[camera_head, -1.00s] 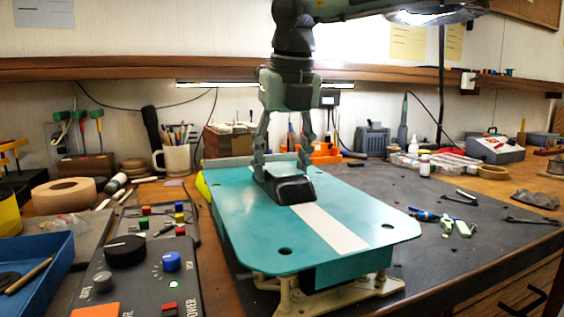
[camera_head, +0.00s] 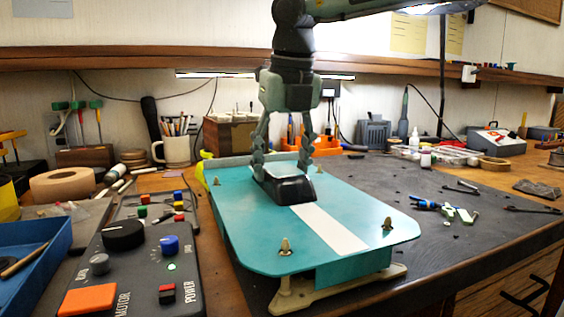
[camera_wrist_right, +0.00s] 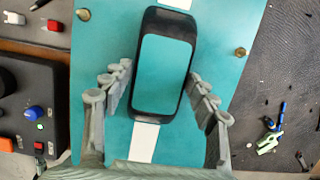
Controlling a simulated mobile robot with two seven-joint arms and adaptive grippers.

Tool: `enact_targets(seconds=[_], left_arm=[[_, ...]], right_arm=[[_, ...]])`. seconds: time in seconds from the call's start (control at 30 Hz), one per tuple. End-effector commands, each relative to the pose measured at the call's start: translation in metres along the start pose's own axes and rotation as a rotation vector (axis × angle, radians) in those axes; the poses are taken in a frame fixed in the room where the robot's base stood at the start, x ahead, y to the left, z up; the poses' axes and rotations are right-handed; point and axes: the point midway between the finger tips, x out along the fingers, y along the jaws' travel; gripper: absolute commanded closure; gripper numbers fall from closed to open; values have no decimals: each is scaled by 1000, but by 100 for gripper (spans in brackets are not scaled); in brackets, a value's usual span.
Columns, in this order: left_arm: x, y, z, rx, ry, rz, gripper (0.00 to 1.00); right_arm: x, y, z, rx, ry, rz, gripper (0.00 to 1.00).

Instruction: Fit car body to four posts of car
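The teal car body (camera_head: 240,212), with a white stripe and black cabin (camera_head: 290,189), lies flat over the beige chassis (camera_head: 345,287). Brass-coloured post tips stand up through its corner holes: front left (camera_head: 285,246), front right (camera_head: 387,222), rear left (camera_head: 217,182) and rear right (camera_head: 319,168). In the right wrist view, two post tips (camera_wrist_right: 84,14) (camera_wrist_right: 240,51) show above the teal surface. My right gripper (camera_head: 282,165) is over the cabin, a finger on each side. In the wrist view its fingers (camera_wrist_right: 160,92) stand apart from the cabin with narrow gaps. My left gripper is out of view.
A control box (camera_head: 140,270) with knobs and a blue tray (camera_head: 35,240) are at the left. A mug of pencils (camera_head: 175,145) stands behind. Small tools (camera_head: 455,210) lie on the dark mat at the right, which has free room.

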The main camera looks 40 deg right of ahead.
Motion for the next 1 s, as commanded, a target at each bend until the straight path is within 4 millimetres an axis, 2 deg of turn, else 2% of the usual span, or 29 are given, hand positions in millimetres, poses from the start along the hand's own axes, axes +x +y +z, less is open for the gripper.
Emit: enact_targets(seconds=[0.03,0.13,0.43,0.57,1.0], left_arm=[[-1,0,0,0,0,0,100],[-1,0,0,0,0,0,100],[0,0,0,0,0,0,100],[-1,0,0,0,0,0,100],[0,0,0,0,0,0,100]], right_arm=[[-1,0,0,0,-1,0,33],[-1,0,0,0,-1,0,20],[-1,0,0,0,0,0,20],[-10,0,0,0,-1,-1,20],[-97,0,1,1,-5,0,20]])
